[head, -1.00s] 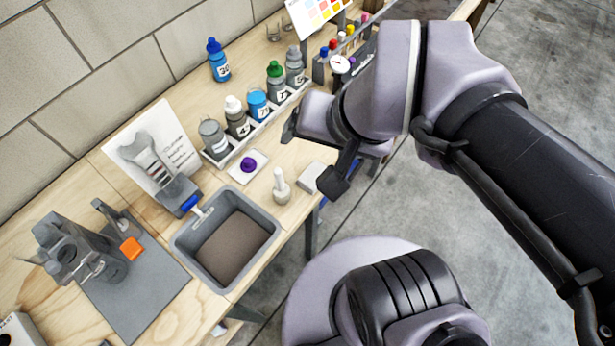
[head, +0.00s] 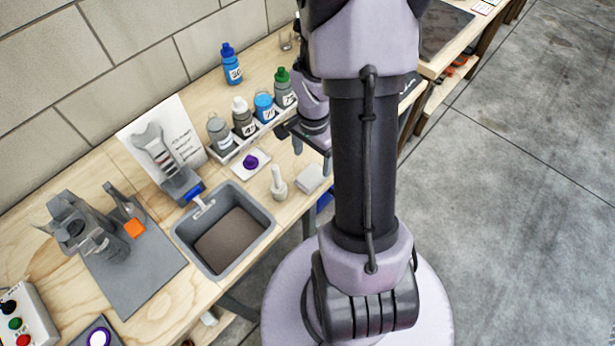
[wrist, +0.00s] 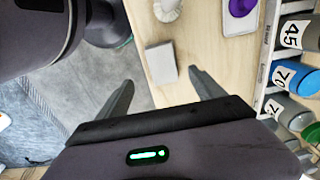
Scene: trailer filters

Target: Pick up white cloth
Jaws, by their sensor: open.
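The white cloth (head: 309,178) looks like a small folded pale pad. It lies flat near the front edge of the wooden bench, right of a small white bottle. In the wrist view the cloth (wrist: 161,62) shows just beyond and between my fingertips, close to the bench edge. My gripper (wrist: 160,78) is open with nothing between its fingers. In the head view my gripper (head: 305,149) is partly hidden by my arm and hangs above the bench, just behind the cloth.
The white bottle (head: 279,184) stands left of the cloth. A purple item on a white tray (head: 262,157) and a rack of numbered bottles (head: 225,156) are behind. A grey basin (head: 181,239) is at left. Open floor (head: 500,230) lies right.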

